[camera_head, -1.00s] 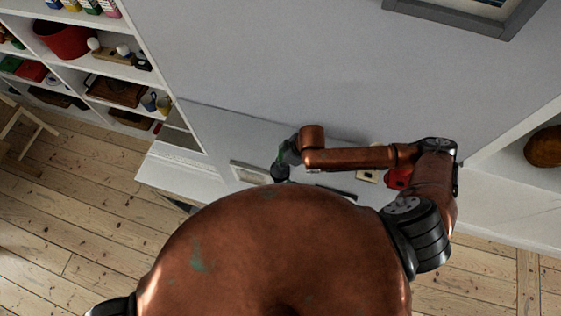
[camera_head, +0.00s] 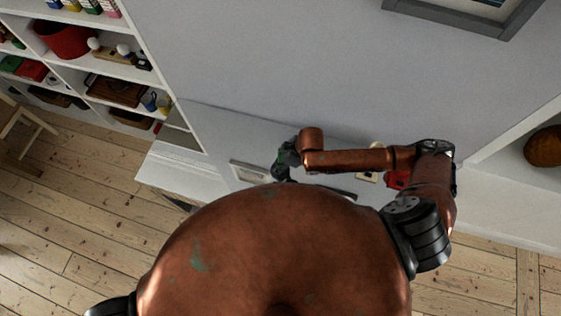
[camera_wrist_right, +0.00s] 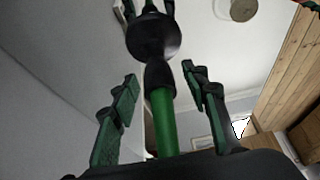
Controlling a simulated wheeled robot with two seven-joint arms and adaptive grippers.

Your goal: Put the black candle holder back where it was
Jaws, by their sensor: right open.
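The black candle holder (camera_wrist_right: 153,38) shows at the top middle of the right wrist view, with a dark rounded cup and several prongs above it. A green candle-like rod (camera_wrist_right: 165,120) runs from it down between my fingers. My right gripper (camera_wrist_right: 158,85) is open, one green-padded finger on each side of the rod, with visible gaps. In the head view my right gripper (camera_head: 285,162) is over the white ledge below the wall. The holder cannot be told apart from the gripper there. My left gripper is out of view.
The white ledge (camera_head: 215,130) runs along the grey wall. A pale framed item (camera_head: 250,173), a cream item (camera_head: 368,176) and a red item (camera_head: 397,179) are on it near my right arm. A shelf unit (camera_head: 150,75) with several objects stands at left.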

